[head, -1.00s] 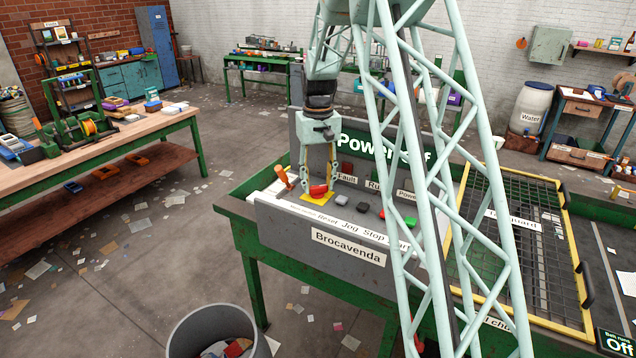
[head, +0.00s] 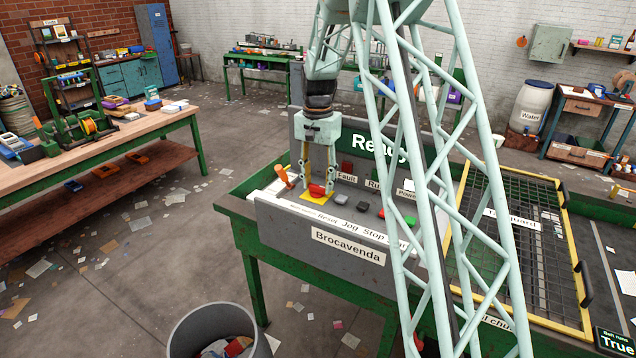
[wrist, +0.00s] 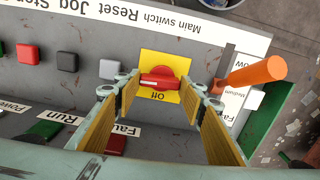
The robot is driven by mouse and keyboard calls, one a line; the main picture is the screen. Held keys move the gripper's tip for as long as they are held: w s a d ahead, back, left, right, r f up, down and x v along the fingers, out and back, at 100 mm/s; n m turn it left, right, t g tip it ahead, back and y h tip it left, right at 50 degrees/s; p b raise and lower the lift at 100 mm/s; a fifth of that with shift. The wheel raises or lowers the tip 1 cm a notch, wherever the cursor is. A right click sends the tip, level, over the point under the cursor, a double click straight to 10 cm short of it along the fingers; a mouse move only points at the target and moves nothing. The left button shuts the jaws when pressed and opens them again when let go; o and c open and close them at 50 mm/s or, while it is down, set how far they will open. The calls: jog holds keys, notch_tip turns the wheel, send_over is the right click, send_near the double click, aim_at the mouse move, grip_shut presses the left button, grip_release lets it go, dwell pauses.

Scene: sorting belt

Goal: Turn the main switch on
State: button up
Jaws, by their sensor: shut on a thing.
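The main switch is a red rotary knob (wrist: 158,82) on a yellow plate (wrist: 165,62), with its handle lying crosswise in the wrist view. The word "Off" shows on the plate's near side in that view. In the head view the knob (head: 317,190) is at the left end of the grey console panel. My gripper (head: 319,186) points down over it, shut on the knob, with one finger on each side. The display (head: 368,146) at the back of the console reads "Ready".
An orange-handled lever (wrist: 258,74) stands close beside the gripper. Grey, black, red and green push buttons (head: 362,207) line the panel to the right. A yellow-framed mesh guard (head: 505,250) is farther right. A belt sign (head: 616,343) reads "True".

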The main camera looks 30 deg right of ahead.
aim_at(318, 186)
jog(key=shift+m, duration=0.5)
jog(key=o, duration=0.8)
jog(key=shift+o, duration=0.2)
jog(key=shift+r, duration=0.1)
notch_tip(318, 186, up, 12)
dwell(0.5)
dwell(0.5)
